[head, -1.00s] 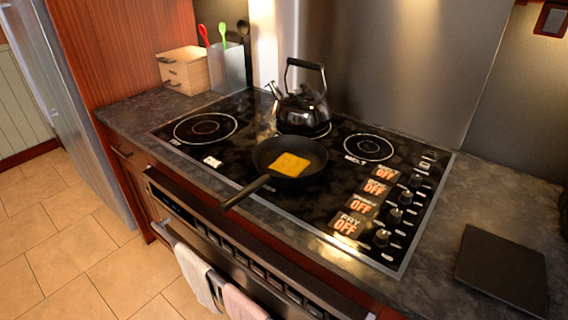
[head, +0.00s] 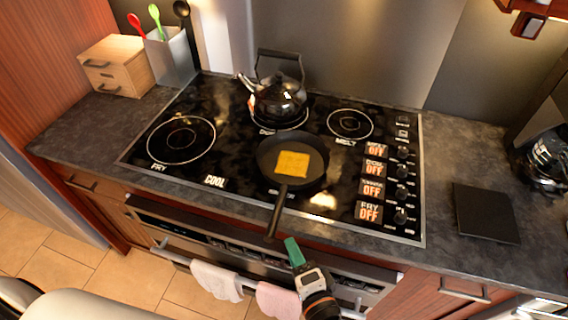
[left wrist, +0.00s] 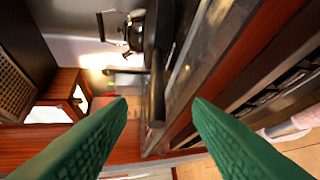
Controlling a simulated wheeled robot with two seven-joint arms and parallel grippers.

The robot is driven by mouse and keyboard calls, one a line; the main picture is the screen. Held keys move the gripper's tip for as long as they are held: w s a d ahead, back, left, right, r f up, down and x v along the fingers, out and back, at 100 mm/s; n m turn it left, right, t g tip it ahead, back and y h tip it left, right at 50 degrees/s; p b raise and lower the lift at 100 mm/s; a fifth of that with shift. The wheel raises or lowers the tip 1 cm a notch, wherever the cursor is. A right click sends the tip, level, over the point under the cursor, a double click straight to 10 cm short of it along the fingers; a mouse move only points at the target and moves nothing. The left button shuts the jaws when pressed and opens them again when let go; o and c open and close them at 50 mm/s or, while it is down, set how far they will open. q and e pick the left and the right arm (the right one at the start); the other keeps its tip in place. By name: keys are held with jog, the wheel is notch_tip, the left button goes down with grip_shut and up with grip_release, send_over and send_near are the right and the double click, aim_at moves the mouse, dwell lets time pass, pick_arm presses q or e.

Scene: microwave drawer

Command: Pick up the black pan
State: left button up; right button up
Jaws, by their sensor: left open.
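The black pan (head: 318,178) sits on the cooktop with a yellow square slice (head: 292,164) in it. Its handle (head: 277,216) sticks out over the front edge of the counter. My left gripper (head: 292,244) is just in front of and to the right of the handle end, apart from it, with green fingers. In the left wrist view the fingers of my left gripper (left wrist: 160,108) are spread and empty. The dark handle (left wrist: 157,88) shows beyond them, in line with the gap. My right gripper is not in view.
A kettle (head: 278,100) stands behind the pan. Control knobs (head: 402,190) are at the cooktop's right. A utensil holder (head: 171,60) and wooden box (head: 117,66) stand at the back left. Towels (head: 217,281) hang on the oven rail below. A dark board (head: 485,212) lies at right.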

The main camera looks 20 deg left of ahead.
aim_at(279, 218)
pick_arm(q)
jog(key=b+x, duration=0.2)
jog(key=x, duration=0.9)
jog(key=shift+w+r, duration=0.1)
jog(key=shift+w, duration=0.4)
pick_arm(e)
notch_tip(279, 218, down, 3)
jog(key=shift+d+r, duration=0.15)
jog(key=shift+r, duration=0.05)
pick_arm(q)
jog(key=shift+s, duration=0.1)
jog(key=shift+c, duration=0.3)
jog(key=c, duration=0.9)
jog(key=shift+r, duration=0.2)
grip_shut()
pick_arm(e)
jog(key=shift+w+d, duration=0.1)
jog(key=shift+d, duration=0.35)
